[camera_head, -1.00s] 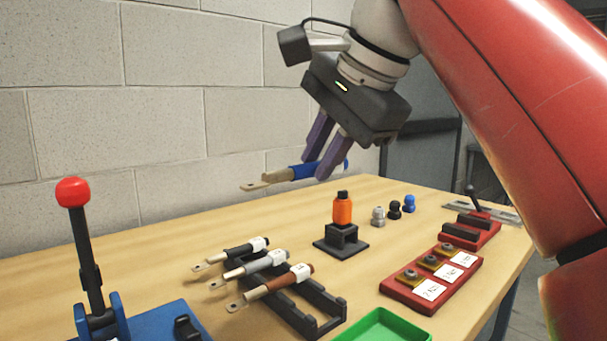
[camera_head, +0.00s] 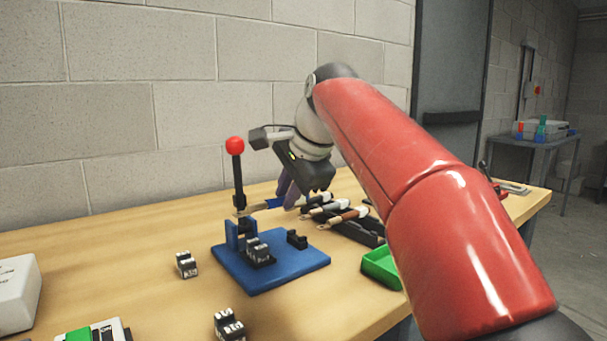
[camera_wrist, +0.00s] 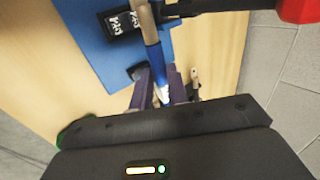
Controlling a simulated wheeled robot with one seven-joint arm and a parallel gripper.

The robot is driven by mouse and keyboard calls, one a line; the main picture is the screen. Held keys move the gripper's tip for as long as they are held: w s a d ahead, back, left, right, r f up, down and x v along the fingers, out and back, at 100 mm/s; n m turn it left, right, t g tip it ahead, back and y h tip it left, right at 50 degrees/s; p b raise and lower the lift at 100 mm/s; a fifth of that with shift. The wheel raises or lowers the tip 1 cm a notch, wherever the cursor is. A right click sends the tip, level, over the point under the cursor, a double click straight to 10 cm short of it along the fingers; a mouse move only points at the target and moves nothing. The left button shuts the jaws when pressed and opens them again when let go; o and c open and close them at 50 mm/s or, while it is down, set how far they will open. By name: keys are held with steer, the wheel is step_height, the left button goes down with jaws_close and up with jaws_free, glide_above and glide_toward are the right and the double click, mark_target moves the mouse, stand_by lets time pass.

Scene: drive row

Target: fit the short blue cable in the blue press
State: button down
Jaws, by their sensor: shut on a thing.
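The short blue cable (camera_head: 273,203) is held between the purple fingers of my gripper (camera_head: 287,200), which is shut on it. Its bare metal end points left, towards the lever side of the blue press (camera_head: 290,273). The press has a blue base and an upright black lever with a red knob (camera_head: 235,145). In the wrist view the cable (camera_wrist: 153,58) runs up from my fingers (camera_wrist: 162,88), its bare end above the blue base (camera_wrist: 100,52), beside a labelled black die block (camera_wrist: 122,21). I cannot tell whether the end touches the press.
A rack with black, grey and brown cables (camera_head: 350,214) stands right of the press, close to my gripper. A green tray (camera_head: 376,268) is in front of it. Loose die blocks (camera_head: 187,264) (camera_head: 229,325) and a white box (camera_head: 18,292) are at the left.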

steer(key=shift+a+f, duration=0.25)
steer(key=shift+f, duration=0.15)
step_height(320, 180, down, 3)
steer(key=b, duration=0.3)
steer(key=shift+b, duration=0.4)
steer(key=shift+f+b, duration=0.65)
steer(key=shift+f, duration=0.7)
steer(key=shift+f+b, duration=0.4)
steer(key=shift+f, duration=0.1)
steer(key=c, duration=1.3)
jaws_free()
steer(key=p+v, duration=0.2)
steer(key=v, duration=0.5)
steer(key=shift+s+d+r, duration=0.15)
steer(key=shift+s+r, duration=0.05)
steer(key=shift+r, duration=0.1)
